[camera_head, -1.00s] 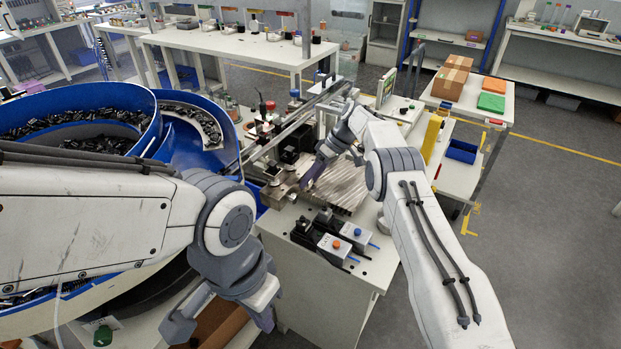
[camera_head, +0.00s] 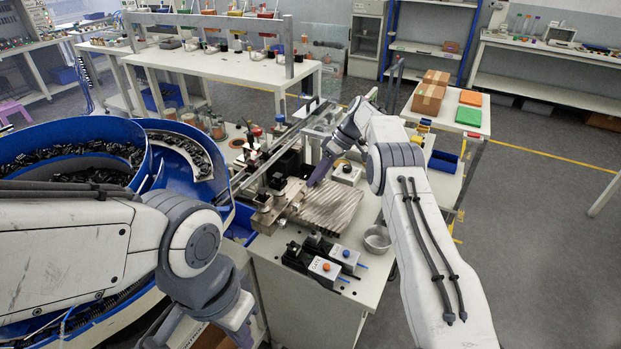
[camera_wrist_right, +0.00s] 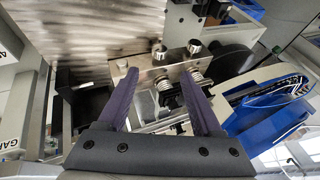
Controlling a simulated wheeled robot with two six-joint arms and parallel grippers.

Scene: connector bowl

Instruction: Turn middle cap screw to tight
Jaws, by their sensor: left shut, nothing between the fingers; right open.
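I cannot tell which is the middle one; another may be hidden. My right gripper (camera_wrist_right: 160,76) is open, its purple fingers apart on either side of the block's image and seemingly apart from the screws. In the head view, my right gripper (camera_head: 318,172) hangs above the fixture beside the ribbed metal plate (camera_head: 328,207). My left gripper (camera_head: 225,328) is shut and empty at the bottom, partly cut off.
The blue feeder bowl (camera_head: 150,140) stands at the left. A small metal bowl (camera_head: 377,238) is beside my right arm. Bottles and posts crowd the bench's back.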

